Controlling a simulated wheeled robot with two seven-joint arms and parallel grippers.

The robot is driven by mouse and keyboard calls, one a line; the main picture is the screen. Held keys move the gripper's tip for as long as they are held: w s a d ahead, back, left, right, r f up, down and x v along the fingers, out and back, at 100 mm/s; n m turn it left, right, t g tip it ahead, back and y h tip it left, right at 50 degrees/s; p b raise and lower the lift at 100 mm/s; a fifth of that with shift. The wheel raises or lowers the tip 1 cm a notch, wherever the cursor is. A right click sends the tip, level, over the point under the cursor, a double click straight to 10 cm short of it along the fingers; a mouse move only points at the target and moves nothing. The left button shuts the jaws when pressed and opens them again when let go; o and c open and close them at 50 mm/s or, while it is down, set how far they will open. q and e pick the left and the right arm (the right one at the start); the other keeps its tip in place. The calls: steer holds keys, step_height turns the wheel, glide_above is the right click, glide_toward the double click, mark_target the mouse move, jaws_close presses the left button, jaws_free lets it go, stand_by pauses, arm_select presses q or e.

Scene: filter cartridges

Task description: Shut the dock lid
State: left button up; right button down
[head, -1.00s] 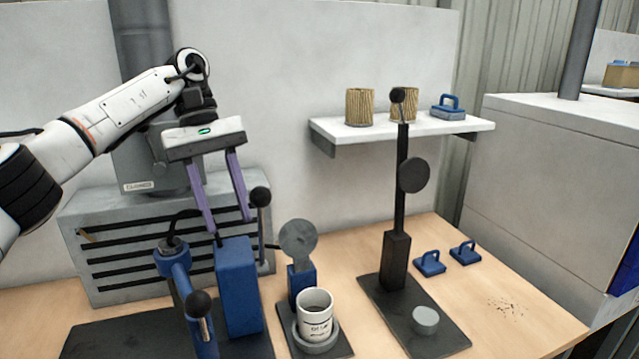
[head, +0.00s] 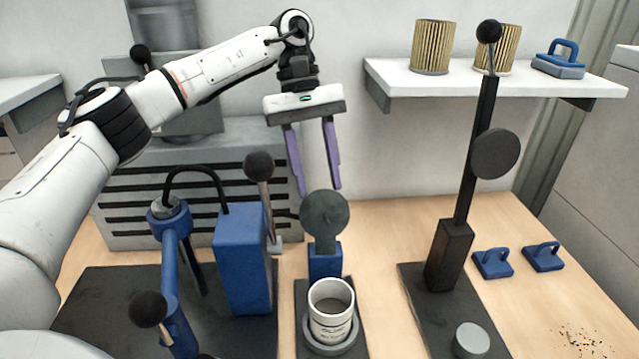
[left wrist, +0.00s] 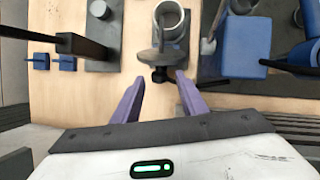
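The dock lid is a dark grey disc (head: 325,214) standing raised on a blue hinge block (head: 325,262) at the back of the dock. In the left wrist view the lid (left wrist: 157,56) shows nearly edge-on. In front of it a white printed cup-shaped cartridge (head: 331,318) stands upright in the grey ring of the dock's dark base (head: 356,350). My left gripper (head: 318,190) is open, its purple fingers pointing down just above and behind the lid. In the left wrist view nothing is between the fingertips (left wrist: 158,80). My right gripper is not in view.
A blue block (head: 243,260) with a ball-topped lever and a blue clamp-like stand (head: 172,260) are left of the dock. A tall black lever stand (head: 450,255) with a disc is to the right. A shelf (head: 480,90) holds pleated cartridges. Blue handled pieces (head: 493,264) lie farther right.

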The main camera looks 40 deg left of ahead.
arm_select(q)
steer(key=shift+s+d+f, duration=0.1)
steer(key=shift+d+f, duration=0.05)
steer(key=shift+f, duration=0.25)
steer(key=shift+d+f, duration=0.1)
steer(key=shift+f, duration=0.2)
jaws_close()
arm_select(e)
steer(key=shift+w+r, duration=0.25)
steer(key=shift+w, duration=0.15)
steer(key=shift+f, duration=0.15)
